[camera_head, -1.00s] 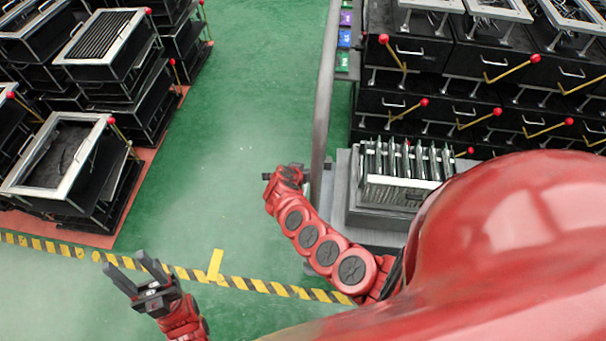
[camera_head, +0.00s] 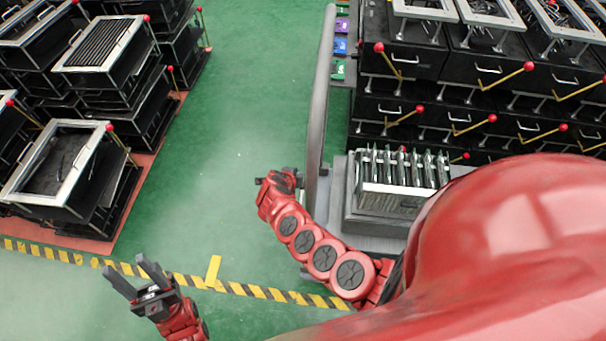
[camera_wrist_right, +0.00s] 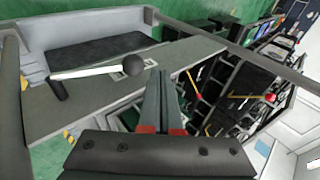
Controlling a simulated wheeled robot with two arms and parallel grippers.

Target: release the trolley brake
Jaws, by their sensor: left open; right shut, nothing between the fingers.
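The brake lever (camera_wrist_right: 95,71), a pale rod with a black ball knob (camera_wrist_right: 133,65), shows in the right wrist view. Its dark pivot post (camera_wrist_right: 57,90) stands on the grey trolley (camera_wrist_right: 75,115). My right gripper (camera_wrist_right: 165,75) is shut and empty, its fingertips just right of the knob in that view; I cannot tell whether they touch it. In the head view my right gripper (camera_head: 292,175) is beside the trolley's grey handle bar (camera_head: 321,100), and the lever cannot be made out. My left gripper (camera_head: 142,275) is open and empty over the floor at lower left.
A metal rack of upright plates (camera_head: 400,195) stands on the trolley. Stacked black units with red-knobbed yellow levers (camera_head: 510,75) stand behind it. More stacked frames (camera_head: 60,190) stand at left. Green floor (camera_head: 245,90) is clear between; a yellow-black stripe (camera_head: 245,288) crosses it.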

